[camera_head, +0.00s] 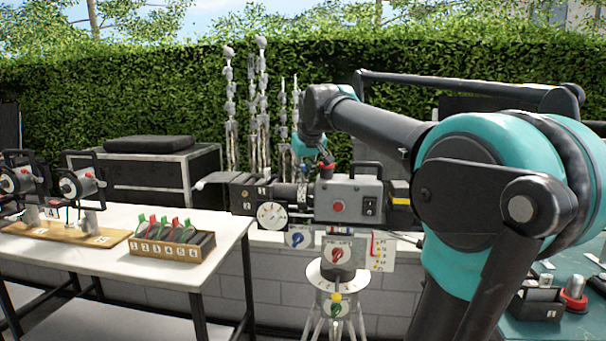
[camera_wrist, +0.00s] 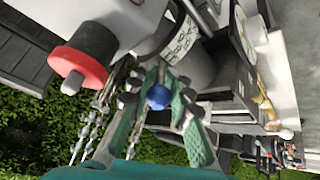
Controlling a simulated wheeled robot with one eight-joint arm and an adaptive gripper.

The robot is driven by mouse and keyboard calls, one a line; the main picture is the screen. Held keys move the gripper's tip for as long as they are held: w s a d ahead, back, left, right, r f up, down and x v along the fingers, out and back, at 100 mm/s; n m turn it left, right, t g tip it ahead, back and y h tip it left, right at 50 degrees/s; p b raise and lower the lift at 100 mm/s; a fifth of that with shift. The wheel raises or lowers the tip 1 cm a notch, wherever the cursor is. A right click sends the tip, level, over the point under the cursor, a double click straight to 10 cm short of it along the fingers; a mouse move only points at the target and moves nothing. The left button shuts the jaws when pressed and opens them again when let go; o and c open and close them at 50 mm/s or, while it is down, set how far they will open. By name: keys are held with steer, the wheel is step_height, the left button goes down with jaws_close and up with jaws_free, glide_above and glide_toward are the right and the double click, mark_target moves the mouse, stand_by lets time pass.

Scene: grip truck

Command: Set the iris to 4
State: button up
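A grey camera (camera_head: 347,199) with a red button stands on a tripod in the head view. Its lens (camera_head: 300,193) points left, beneath my gripper (camera_head: 308,160). In the wrist view, the lens barrel (camera_wrist: 196,70) carries a pale numbered ring (camera_wrist: 181,42). A blue ball knob (camera_wrist: 158,97) sits by the lens between the teal fingers of my gripper (camera_wrist: 158,85). The fingers converge closely and appear shut on the knob. The iris value is too small to read.
A red-collared knob (camera_wrist: 80,66) is beside my gripper in the wrist view. A white table (camera_head: 110,268) at left bears a numbered wooden rack (camera_head: 165,252) and devices. A white dial (camera_head: 272,215) hangs near the lens. A hedge (camera_head: 150,90) stands behind.

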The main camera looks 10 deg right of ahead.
steer(key=o, duration=0.5)
steer(key=shift+o, duration=0.2)
steer(key=shift+r, duration=0.1)
steer(key=v, duration=1.2)
